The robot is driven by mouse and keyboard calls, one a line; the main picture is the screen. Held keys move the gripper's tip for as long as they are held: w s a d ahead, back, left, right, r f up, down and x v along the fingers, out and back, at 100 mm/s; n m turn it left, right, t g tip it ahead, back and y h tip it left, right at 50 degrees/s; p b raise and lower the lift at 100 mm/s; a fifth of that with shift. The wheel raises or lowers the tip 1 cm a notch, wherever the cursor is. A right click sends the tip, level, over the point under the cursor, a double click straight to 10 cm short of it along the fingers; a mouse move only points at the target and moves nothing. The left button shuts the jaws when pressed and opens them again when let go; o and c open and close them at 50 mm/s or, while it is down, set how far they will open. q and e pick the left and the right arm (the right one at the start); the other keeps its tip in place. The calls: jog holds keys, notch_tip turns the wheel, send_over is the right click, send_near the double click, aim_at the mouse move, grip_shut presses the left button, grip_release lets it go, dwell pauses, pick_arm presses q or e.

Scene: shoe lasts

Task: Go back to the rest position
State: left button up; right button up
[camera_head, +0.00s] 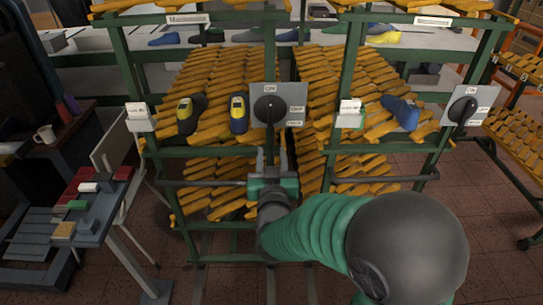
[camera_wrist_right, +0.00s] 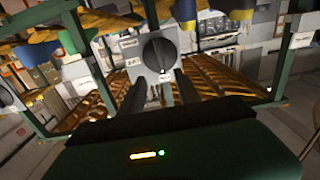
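My right gripper (camera_head: 270,158) reaches in front of the shoe-last rack, just below a grey panel with a round black dial (camera_head: 270,109). In the right wrist view, its two dark fingers (camera_wrist_right: 161,90) are spread with a gap between them and nothing held. The dial (camera_wrist_right: 157,55) shows beyond the fingertips, and its knob looks apart from them. My right arm comes in from the lower right. My left gripper is in neither view.
Yellow-topped lasts (camera_head: 238,113) and a blue last (camera_head: 401,112) lie on the rack's orange shelves. A second dial (camera_head: 463,110) is at the right. A low table (camera_head: 69,215) with small blocks stands at the left. Green rack posts and rails (camera_head: 243,151) surround the gripper.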

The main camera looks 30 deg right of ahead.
dwell(0.3)
jog(key=a+f+n+g+y+p, duration=0.2)
jog(key=a+f+n+g+y, duration=0.1)
jog(key=a+f+y, duration=0.35)
jog(key=s+a+f+n+g+y+p, duration=0.1)
jog(key=s+a+f+g, duration=0.2)
jog(key=s+f+g, duration=0.2)
jog(key=s+a+f+n+g+y, duration=0.1)
jog(key=s+f+g, duration=0.3)
jog(key=s, duration=0.8)
notch_tip(320, 180, down, 3)
jog(key=shift+s+a+r+n+g+y+p, duration=0.25)
jog(key=shift+a+n+g+y+p, duration=0.2)
jog(key=shift+a, duration=0.45)
